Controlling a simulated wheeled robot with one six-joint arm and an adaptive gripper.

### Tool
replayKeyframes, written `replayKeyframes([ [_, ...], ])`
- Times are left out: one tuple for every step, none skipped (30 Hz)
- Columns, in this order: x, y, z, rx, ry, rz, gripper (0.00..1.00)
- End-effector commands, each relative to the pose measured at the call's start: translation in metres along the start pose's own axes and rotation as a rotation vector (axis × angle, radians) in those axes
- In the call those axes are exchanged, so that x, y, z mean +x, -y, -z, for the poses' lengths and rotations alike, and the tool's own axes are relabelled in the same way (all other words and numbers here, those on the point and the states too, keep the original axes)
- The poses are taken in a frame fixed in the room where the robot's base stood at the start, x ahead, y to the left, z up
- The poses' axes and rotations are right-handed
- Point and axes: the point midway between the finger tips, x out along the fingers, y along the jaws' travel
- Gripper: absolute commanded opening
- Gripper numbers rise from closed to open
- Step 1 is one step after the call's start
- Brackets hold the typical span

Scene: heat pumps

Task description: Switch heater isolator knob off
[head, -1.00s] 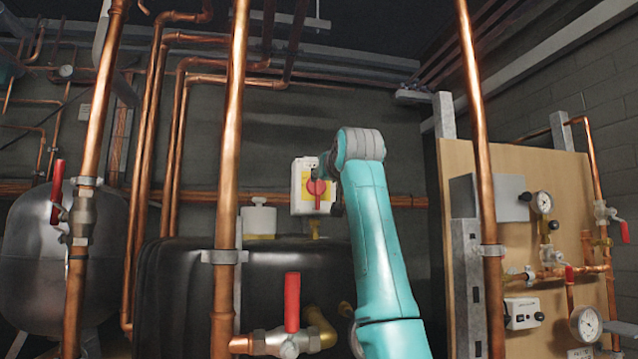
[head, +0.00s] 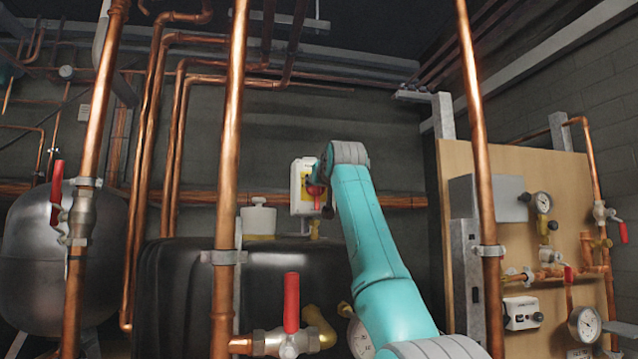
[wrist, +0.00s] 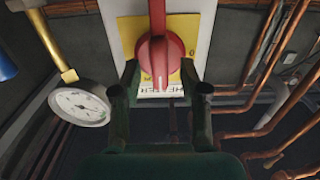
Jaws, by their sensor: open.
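The heater isolator is a white box (head: 297,203) with a yellow plate on the back wall, and my arm partly covers it in the head view. Its red knob (wrist: 160,60) shows large in the wrist view, with its bar running up and down the picture. The yellow plate (wrist: 186,75) lies behind the knob, and an upside-down label (wrist: 155,92) reads roughly "HEATER". My gripper (wrist: 160,78) is open, with one finger on each side of the knob's lower part. I cannot tell whether the fingers touch it.
A round gauge (wrist: 80,104) on a brass stem is left of the isolator in the wrist view. Copper pipes (wrist: 265,75) run at the right. In the head view, a vertical copper pipe (head: 231,130) and a red-handled valve (head: 291,305) stand in front of the black tank (head: 185,290).

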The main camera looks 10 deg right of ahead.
Motion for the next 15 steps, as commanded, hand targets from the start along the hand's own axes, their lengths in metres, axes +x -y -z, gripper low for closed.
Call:
replayKeyframes([
  [-0.0001,0.0000,0.0000,0.000,0.000,0.000,0.44],
  [-0.0001,0.0000,0.0000,0.000,0.000,0.000,0.44],
  [-0.0001,0.0000,-0.0001,0.000,0.000,0.000,0.44],
  [-0.0001,0.0000,-0.0001,0.000,0.000,0.000,0.36],
  [-0.0001,0.0000,-0.0001,0.000,0.000,0.000,0.29],
  [-0.0001,0.0000,-0.0001,0.000,0.000,0.000,0.19],
  [-0.0001,0.0000,-0.0002,0.000,0.000,0.000,0.11],
  [-0.0001,0.0000,-0.0002,0.000,0.000,0.000,0.04],
  [-0.0001,0.0000,-0.0002,0.000,0.001,0.000,0.00],
  [-0.0001,0.0000,-0.0002,0.000,0.001,0.000,0.00],
  [-0.0001,0.0000,-0.0002,0.000,0.001,0.000,0.00],
  [0.0000,0.0000,-0.0003,0.000,0.001,0.000,0.00],
  [-0.0001,0.0000,-0.0003,0.000,0.001,0.000,0.00],
  [0.0000,0.0000,-0.0003,-0.001,0.001,0.000,0.00],
  [0.0000,0.0000,-0.0003,-0.003,0.001,0.000,0.00],
])
